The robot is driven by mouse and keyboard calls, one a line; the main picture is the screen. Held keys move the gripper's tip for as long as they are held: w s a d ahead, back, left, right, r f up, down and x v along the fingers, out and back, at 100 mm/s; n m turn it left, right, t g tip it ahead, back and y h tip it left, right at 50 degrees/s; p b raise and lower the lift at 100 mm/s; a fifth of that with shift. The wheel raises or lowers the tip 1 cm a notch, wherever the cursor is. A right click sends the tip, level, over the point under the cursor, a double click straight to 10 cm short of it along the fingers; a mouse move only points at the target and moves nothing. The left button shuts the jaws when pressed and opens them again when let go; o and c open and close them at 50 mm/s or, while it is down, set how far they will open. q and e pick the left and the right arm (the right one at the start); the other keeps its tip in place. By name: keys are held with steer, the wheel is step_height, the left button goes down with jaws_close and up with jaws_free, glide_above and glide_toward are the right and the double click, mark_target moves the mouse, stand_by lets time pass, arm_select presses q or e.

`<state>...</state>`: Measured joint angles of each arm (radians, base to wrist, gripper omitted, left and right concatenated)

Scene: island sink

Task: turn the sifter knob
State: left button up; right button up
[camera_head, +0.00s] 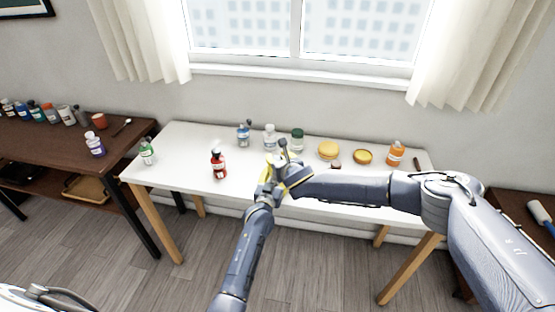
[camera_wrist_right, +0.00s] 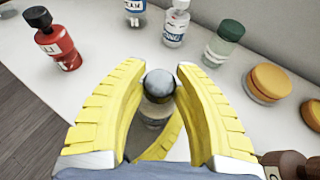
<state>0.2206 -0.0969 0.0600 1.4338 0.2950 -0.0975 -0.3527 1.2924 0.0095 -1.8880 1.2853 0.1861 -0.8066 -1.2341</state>
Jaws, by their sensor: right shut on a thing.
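The sifter's round grey knob (camera_wrist_right: 160,84) shows in the right wrist view between the yellow fingers of my right gripper (camera_wrist_right: 162,72). The fingers are shut on it from both sides. A pale round part of the sifter (camera_wrist_right: 154,117) lies below the knob, partly hidden by it. In the head view my right gripper (camera_head: 284,168) is above the front middle of the white table. My left arm comes up from the bottom and ends close beside it. The left fingers are mostly hidden there, so their opening cannot be told.
On the white table (camera_head: 188,140) stand a red bottle (camera_head: 218,165), a green-capped jar (camera_head: 297,140), an orange bottle (camera_head: 395,153) and yellow round items (camera_head: 328,150). A brown table (camera_head: 60,145) with several bottles is at left.

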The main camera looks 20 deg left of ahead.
steer(key=m+h, duration=0.2)
steer(key=m+t+h, duration=0.1)
steer(key=h, duration=0.1)
steer(key=shift+a+f+m+t, duration=0.1)
steer(key=shift+m+t, duration=0.2)
steer(key=shift+m, duration=0.1)
steer(key=shift+m+t+h, duration=0.3)
steer(key=shift+m+h, duration=0.6)
steer(key=shift+h, duration=0.2)
steer(key=o, duration=1.2)
steer(key=shift+v, duration=6.05)
